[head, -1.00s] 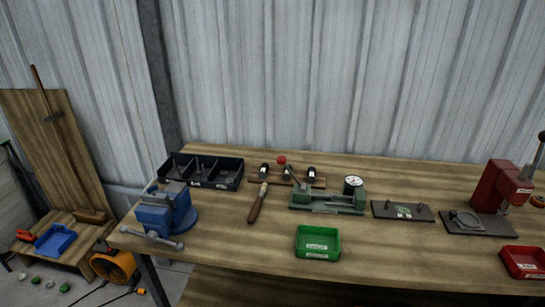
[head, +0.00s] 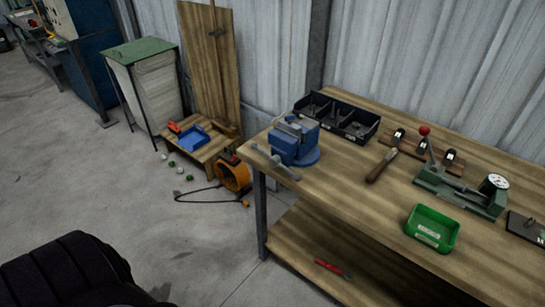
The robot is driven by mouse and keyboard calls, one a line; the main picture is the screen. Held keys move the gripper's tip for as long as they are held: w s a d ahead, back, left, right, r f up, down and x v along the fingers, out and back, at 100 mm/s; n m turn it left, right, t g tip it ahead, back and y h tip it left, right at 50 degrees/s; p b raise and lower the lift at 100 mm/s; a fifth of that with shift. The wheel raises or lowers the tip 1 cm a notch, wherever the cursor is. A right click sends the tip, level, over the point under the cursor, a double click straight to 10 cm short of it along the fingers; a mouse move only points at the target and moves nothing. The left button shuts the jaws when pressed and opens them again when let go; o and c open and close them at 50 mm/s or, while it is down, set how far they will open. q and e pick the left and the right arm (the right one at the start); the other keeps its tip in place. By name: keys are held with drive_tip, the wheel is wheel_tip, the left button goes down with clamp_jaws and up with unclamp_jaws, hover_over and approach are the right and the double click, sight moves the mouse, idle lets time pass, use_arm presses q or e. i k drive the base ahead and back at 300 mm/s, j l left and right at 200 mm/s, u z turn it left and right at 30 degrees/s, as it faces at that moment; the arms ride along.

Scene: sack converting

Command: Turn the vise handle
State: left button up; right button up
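The blue vise (head: 296,140) stands on the near left corner of the wooden workbench (head: 350,190). Neither of my grippers can be made out in the head view. A dark rounded shape (head: 68,272) fills the lower left corner; it may be part of my own arm, and no fingers show on it.
Behind the vise is a black divided bin (head: 337,117). A green tray (head: 432,228), a wood-handled tool (head: 382,166) and a green fixture (head: 460,190) lie to the right. An orange round machine (head: 234,175) with a cable is on the floor.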

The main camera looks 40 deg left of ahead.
sight(275, 160)
drive_tip(key=j+z, duration=0.2)
drive_tip(key=z, duration=0.3)
drive_tip(key=j+z, duration=0.2)
drive_tip(key=z, duration=0.3)
drive_tip(key=j+z, duration=0.15)
drive_tip(key=j, duration=0.25)
drive_tip(key=k+j+z, duration=0.15)
drive_tip(key=j, duration=0.25)
drive_tip(key=k+j+z, duration=0.15)
drive_tip(key=j, duration=0.2)
drive_tip(key=j+z, duration=0.15)
drive_tip(key=j, duration=0.25)
drive_tip(key=k+j+z, duration=0.15)
drive_tip(key=j, duration=0.2)
drive_tip(key=k+j+z, duration=0.15)
drive_tip(key=k+j, duration=0.05)
drive_tip(key=j, duration=0.1)
